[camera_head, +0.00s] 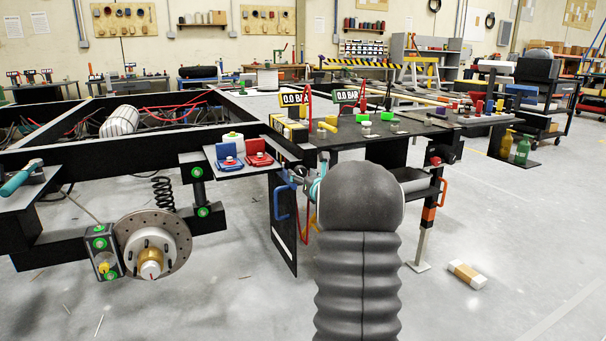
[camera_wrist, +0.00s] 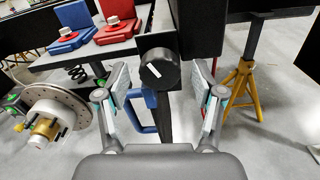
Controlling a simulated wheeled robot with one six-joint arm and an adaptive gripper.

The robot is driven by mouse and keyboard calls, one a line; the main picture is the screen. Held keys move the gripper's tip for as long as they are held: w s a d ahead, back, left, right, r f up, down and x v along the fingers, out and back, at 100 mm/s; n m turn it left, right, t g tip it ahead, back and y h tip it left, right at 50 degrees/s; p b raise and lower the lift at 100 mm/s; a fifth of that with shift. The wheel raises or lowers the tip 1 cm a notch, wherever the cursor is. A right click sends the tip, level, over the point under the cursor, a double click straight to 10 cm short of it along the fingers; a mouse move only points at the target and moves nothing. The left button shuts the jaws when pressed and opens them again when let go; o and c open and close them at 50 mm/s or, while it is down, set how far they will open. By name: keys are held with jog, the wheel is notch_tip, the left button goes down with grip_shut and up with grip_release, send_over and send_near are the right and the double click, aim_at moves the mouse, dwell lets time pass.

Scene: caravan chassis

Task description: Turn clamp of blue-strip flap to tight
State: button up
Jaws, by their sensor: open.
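A black round clamp knob (camera_wrist: 160,70) with a short slanted white mark on its face shows in the wrist view. My gripper (camera_wrist: 163,86) is open, with one finger on each side of the knob; I cannot tell whether either touches it. A blue handle (camera_wrist: 141,112) is below and left of the knob, partly behind the left finger. In the head view the blue handle (camera_head: 283,203) is on a dark hanging flap (camera_head: 284,238) with a white strip near its bottom. My arm hides the knob and most of my gripper there.
A blue clamp block (camera_head: 229,159) and a red one (camera_head: 258,153) sit on a shelf left of the flap. A brake disc (camera_head: 153,243) is at lower left. A yellow stand (camera_wrist: 243,88) is behind my right finger. A box (camera_head: 467,273) lies on open floor.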

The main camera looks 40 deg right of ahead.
jog(key=shift+w, duration=0.2)
jog(key=shift+c, duration=0.3)
jog(key=c, duration=1.1)
